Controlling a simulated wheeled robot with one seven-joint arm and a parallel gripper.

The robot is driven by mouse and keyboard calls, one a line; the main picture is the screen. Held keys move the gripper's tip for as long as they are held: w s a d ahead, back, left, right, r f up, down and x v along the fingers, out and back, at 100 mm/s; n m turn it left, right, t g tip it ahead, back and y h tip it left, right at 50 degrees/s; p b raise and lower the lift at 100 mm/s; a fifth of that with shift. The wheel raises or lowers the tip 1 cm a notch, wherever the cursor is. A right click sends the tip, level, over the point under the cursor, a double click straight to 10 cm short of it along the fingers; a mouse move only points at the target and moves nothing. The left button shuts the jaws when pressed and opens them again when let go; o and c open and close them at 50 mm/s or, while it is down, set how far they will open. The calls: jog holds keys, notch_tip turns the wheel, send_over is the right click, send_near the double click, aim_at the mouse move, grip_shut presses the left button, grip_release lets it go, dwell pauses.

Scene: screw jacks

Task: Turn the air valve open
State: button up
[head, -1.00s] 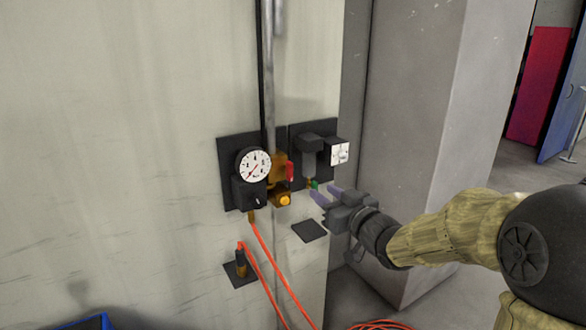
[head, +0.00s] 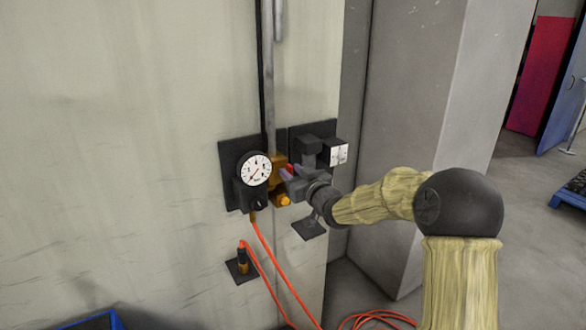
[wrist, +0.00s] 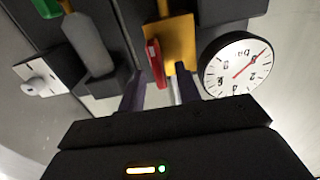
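The air valve has a brass body (head: 279,161) on the grey pipe and a red handle (wrist: 155,62). In the head view only a bit of the red handle (head: 289,168) shows, the rest being behind my gripper (head: 289,175). In the wrist view the two dark fingers of my gripper (wrist: 159,74) stand apart, with the lower end of the handle between their tips. A gap shows on each side of the handle, so the gripper is open.
A round pressure gauge (head: 256,169) is close beside the valve. A dark filter unit with a white switch box (head: 338,155) is on its other side. An orange hose (head: 274,262) hangs below. A grey pillar (head: 398,150) stands to the right.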

grip_shut()
